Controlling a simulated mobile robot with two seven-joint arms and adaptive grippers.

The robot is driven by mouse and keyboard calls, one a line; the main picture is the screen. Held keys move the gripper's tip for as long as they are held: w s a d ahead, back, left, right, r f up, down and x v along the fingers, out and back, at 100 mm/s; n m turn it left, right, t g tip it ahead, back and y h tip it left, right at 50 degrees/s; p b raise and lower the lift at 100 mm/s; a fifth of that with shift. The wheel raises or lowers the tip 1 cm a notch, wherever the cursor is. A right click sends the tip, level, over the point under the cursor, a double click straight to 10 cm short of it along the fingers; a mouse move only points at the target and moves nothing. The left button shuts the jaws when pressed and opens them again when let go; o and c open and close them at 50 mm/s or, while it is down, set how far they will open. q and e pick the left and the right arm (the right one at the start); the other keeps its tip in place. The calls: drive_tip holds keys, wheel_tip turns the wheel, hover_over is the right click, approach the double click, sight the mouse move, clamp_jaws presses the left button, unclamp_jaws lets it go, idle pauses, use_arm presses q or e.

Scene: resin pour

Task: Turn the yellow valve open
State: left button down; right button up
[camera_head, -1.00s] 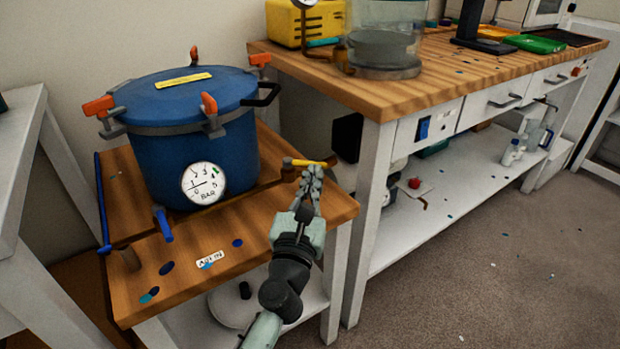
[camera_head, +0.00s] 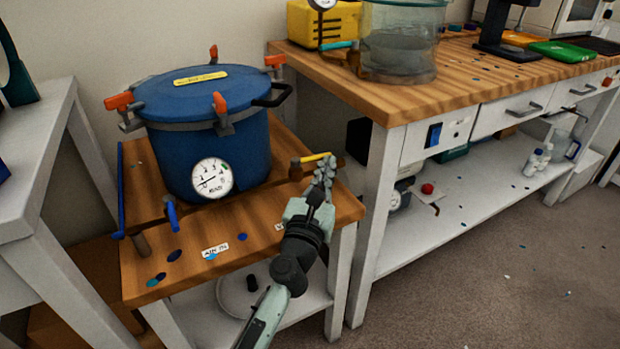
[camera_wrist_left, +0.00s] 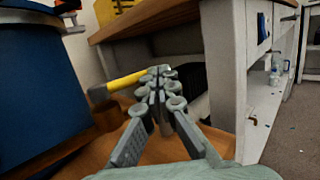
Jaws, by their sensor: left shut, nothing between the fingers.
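The yellow valve handle (camera_head: 315,158) sits at the right side of the small wooden table, beside the blue pressure pot (camera_head: 205,150). It points right and slightly up in the head view. My left gripper (camera_head: 327,168) is shut and empty, with its fingertips at the handle's outer end. In the left wrist view the handle (camera_wrist_left: 126,79) reaches from the left to the closed fingertips (camera_wrist_left: 160,78); I cannot tell whether they touch. The fingers hide the handle's tip. My right gripper is not in view.
A blue valve handle (camera_head: 172,215) is at the table's front left. A pressure gauge (camera_head: 212,178) is on the pot. The workbench (camera_head: 400,98) stands close on the right, with a glass chamber (camera_head: 398,50) on top. A white table (camera_head: 30,150) is at the left.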

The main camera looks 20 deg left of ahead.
use_arm(q)
drive_tip(key=shift+w+a, duration=0.1)
drive_tip(key=shift+w, duration=0.25)
idle(0.4)
